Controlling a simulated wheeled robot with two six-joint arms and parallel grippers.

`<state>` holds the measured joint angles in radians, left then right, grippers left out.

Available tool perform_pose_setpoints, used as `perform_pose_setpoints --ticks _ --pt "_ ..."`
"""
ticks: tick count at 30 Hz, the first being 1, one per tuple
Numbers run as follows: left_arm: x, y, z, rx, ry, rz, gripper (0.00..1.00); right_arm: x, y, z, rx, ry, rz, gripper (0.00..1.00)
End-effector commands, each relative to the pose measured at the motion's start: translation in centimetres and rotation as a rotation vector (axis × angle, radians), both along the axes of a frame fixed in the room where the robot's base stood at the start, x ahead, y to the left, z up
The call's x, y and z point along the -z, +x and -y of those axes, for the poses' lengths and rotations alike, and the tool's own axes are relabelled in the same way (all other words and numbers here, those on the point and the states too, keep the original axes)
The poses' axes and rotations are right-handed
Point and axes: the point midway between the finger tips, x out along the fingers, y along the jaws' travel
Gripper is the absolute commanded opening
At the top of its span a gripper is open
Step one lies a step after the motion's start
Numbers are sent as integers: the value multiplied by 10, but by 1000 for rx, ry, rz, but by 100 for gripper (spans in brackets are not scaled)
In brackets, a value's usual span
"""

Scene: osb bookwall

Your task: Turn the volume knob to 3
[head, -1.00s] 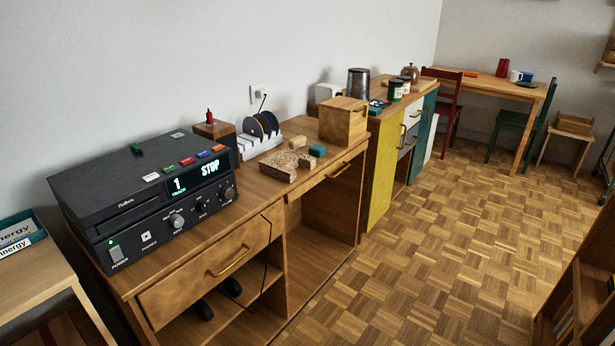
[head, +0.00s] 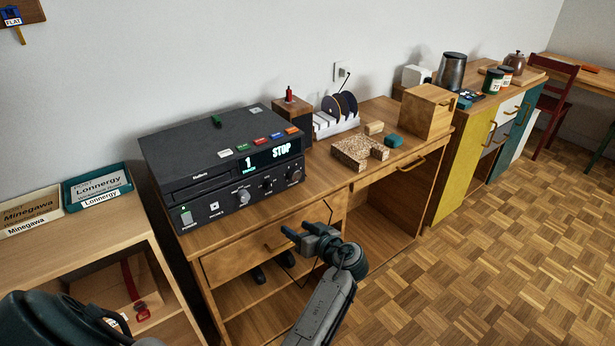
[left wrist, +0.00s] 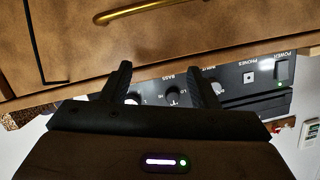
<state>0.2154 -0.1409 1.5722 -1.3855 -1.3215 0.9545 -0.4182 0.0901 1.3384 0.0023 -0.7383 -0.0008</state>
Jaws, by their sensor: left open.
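The black player (head: 225,160) stands on the wooden desk, its display reading 1 and STOP. My left gripper (head: 294,232) is open and empty, in front of the desk's drawer, below and apart from the knobs. The left wrist view shows the front panel upside down beyond the open fingers (left wrist: 160,70), with a BASS knob (left wrist: 172,96) between them. My right gripper is not in view.
The drawer's brass handle (head: 285,238) is close to my left gripper. A chipboard block (head: 358,152), a disc rack (head: 335,122) and a wooden box (head: 428,110) stand right of the player. A low shelf with labelled trays (head: 97,187) stands at left. Open floor lies at right.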

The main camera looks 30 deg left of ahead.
Motion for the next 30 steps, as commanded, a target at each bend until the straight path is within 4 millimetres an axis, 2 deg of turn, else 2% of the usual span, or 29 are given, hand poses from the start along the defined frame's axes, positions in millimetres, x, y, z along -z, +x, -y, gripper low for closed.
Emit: perform_pose_setpoints --ticks 1,6,9,13,17,30 --pt "-12 13 5 -5 27 27 55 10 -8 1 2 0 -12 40" --pt "-50 50 21 -14 133 130 55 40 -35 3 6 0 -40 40" --pt "-67 65 29 -13 180 176 55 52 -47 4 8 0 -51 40" --pt "-75 72 30 -11 204 196 55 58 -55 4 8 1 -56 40" --pt "-77 76 18 -11 205 195 55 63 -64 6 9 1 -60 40" --pt "-77 97 -46 -12 204 194 55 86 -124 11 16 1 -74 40"
